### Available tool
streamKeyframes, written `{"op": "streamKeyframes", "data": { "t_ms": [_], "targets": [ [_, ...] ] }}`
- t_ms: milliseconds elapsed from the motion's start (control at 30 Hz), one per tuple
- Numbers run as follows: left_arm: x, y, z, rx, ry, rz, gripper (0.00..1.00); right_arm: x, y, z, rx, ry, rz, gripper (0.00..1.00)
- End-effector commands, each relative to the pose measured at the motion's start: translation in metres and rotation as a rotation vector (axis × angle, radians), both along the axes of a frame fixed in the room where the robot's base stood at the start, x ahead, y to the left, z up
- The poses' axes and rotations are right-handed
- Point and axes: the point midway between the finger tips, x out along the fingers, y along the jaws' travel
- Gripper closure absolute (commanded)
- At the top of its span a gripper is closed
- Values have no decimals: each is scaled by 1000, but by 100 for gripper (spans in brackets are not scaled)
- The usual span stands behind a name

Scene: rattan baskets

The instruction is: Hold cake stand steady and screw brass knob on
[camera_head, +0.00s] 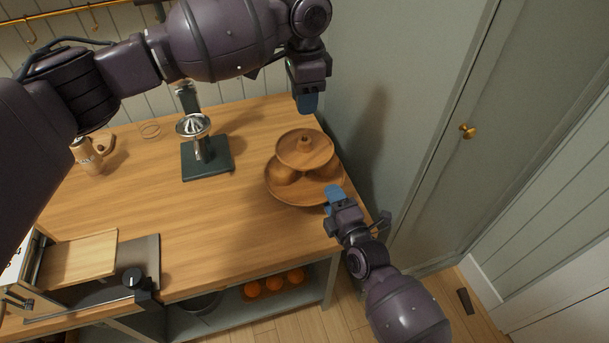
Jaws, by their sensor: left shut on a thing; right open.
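The wooden cake stand (304,149) stands at the right end of the table, with a small upper tier over a wide lower plate (290,194). A short wooden stub (304,142) rises from the middle of the upper tier. My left gripper (307,102) points down, above the stub in the picture and apart from it. I see no loose brass knob. My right gripper (334,194) is open at the lower plate's right rim. Whether it touches the rim is unclear.
A juicer (206,156) stands left of the cake stand, and a wooden mug (90,155) farther left. A machine with a wooden board (80,258) is at the front left. Oranges (273,284) lie on the lower shelf. A cabinet wall (400,100) rises close on the right.

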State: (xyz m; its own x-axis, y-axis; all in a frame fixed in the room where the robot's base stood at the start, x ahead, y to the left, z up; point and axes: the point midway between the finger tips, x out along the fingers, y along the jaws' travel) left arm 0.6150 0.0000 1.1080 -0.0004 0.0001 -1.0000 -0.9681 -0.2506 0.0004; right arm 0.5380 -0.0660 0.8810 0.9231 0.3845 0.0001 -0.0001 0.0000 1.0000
Motion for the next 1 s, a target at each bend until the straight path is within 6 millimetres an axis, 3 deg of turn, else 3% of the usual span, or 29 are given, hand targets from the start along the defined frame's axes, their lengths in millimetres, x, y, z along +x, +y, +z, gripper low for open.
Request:
{"op": "streamKeyframes", "data": {
  "t_ms": [200, 567, 867, 1000],
  "targets": [
    [0, 0, 0, 0, 0, 0, 89, 17, 7, 0, 0, 0, 0, 60],
    [0, 0, 0, 0, 0, 0, 89, 21, 9, 0, 0, 1, 0, 60],
    [0, 0, 0, 0, 0, 0, 89, 20, 9, 0, 0, 0, 0, 100],
    [0, 0, 0, 0, 0, 0, 89, 20, 9, 0, 0, 0, 0, 100]
  ]
}}
